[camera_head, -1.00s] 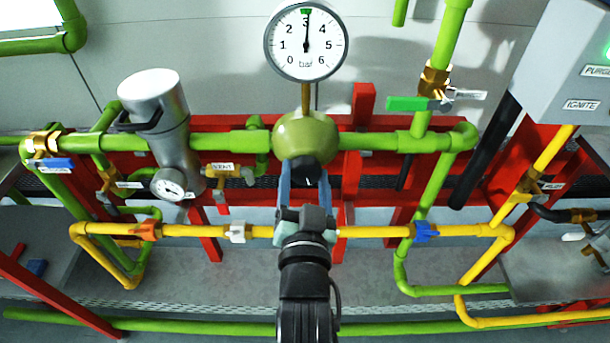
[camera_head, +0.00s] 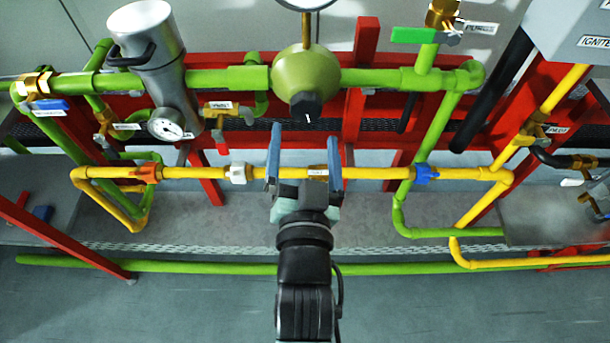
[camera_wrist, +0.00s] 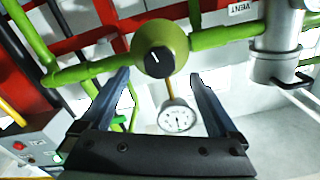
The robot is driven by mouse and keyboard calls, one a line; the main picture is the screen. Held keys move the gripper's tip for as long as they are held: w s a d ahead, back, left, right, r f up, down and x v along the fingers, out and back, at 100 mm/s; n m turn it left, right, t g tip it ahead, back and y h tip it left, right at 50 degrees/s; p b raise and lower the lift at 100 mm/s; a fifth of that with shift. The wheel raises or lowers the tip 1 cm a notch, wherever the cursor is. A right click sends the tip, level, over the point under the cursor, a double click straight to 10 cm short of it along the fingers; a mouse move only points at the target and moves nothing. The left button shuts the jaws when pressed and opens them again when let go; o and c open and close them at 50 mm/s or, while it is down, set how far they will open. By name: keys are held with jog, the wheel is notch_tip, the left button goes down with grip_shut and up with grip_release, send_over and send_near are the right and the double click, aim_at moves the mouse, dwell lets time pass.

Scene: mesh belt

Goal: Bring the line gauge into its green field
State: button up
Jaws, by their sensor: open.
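The line gauge (camera_head: 306,3) is cut off at the top of the head view, with only its lower rim showing. Its whole round white dial shows in the wrist view (camera_wrist: 177,118), too small to read surely; its needle points downward in that picture. The green regulator body (camera_head: 306,75) sits on the green pipe, with a black knob (camera_head: 306,107) on its front. The knob also shows in the wrist view (camera_wrist: 158,62), with a white mark. My gripper (camera_head: 304,140) is open and empty, its blue fingers spread wide, apart from the knob and in front of it.
A yellow pipe (camera_head: 380,173) with white, orange and blue valves runs behind my gripper. A silver canister (camera_head: 152,60) with a small gauge (camera_head: 170,124) stands left. A green-handled valve (camera_head: 414,35) is upper right.

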jog(key=s, duration=0.6)
jog(key=shift+s+b, duration=0.3)
jog(key=shift+s, duration=0.05)
jog(key=w+r+n+t+p, duration=0.1)
jog(key=w+r+t+p, duration=0.1)
jog(key=r, duration=0.7)
jog(key=w+r+n+t+p, duration=0.1)
jog(key=w+r+p, duration=0.15)
jog(key=r, duration=0.55)
jog(key=s+r+n+t+p, duration=0.1)
jog(key=s+r+t+p, duration=0.1)
jog(key=r, duration=1.6)
jog(key=s+r+n+t+p, duration=0.1)
jog(key=s+r+t+p, duration=0.2)
jog(key=r, duration=1.5)
jog(key=shift+r+t+p, duration=0.2)
jog(key=shift+t+p, duration=0.5)
jog(key=shift+p, duration=0.05)
jog(key=shift+f, duration=0.15)
